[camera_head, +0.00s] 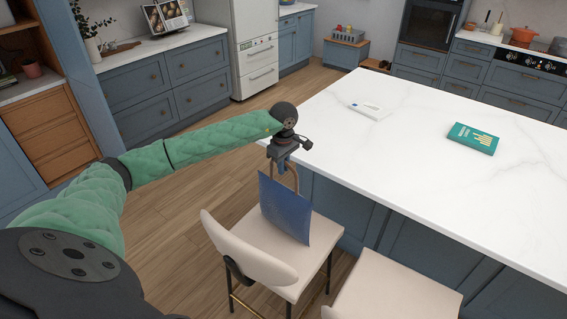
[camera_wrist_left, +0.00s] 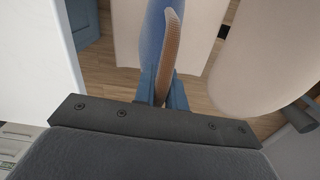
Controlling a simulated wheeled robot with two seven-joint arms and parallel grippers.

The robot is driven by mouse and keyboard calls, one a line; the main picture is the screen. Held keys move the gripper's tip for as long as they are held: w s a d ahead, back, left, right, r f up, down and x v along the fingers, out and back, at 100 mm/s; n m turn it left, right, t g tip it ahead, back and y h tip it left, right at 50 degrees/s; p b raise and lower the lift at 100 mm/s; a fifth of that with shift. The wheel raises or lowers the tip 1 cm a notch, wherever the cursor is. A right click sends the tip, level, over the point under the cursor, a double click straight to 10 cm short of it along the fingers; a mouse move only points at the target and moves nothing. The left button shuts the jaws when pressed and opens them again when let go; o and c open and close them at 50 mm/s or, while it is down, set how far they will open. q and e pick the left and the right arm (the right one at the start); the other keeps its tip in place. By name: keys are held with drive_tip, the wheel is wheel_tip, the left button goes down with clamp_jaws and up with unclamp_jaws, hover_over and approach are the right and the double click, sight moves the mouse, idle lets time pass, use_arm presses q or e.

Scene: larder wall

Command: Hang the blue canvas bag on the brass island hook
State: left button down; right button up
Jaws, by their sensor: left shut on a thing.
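The blue canvas bag (camera_head: 285,208) hangs by its tan handle from my left gripper (camera_head: 284,160), beside the near left corner of the island. My left gripper is shut on the handle. The bag is in front of the island's side and above or against a chair seat; I cannot tell whether it touches. In the left wrist view, the tan handle (camera_wrist_left: 171,50) runs between the fingers (camera_wrist_left: 162,90), with the blue bag (camera_wrist_left: 152,30) behind it. The brass hook cannot be made out in either view. My right gripper is not in view.
The white-topped island (camera_head: 430,175) fills the right side, with a teal book (camera_head: 473,138) and a small white item (camera_head: 370,109) on it. A cream chair (camera_head: 255,255) stands close below the bag, and another seat (camera_head: 395,290) is beside it. Open wood floor (camera_head: 190,200) lies left.

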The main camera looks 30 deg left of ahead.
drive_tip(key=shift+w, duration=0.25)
use_arm(q)
drive_tip(key=c, duration=1.7)
unclamp_jaws()
drive_tip(key=shift+f, duration=0.1)
drive_tip(key=shift+o, duration=1.2)
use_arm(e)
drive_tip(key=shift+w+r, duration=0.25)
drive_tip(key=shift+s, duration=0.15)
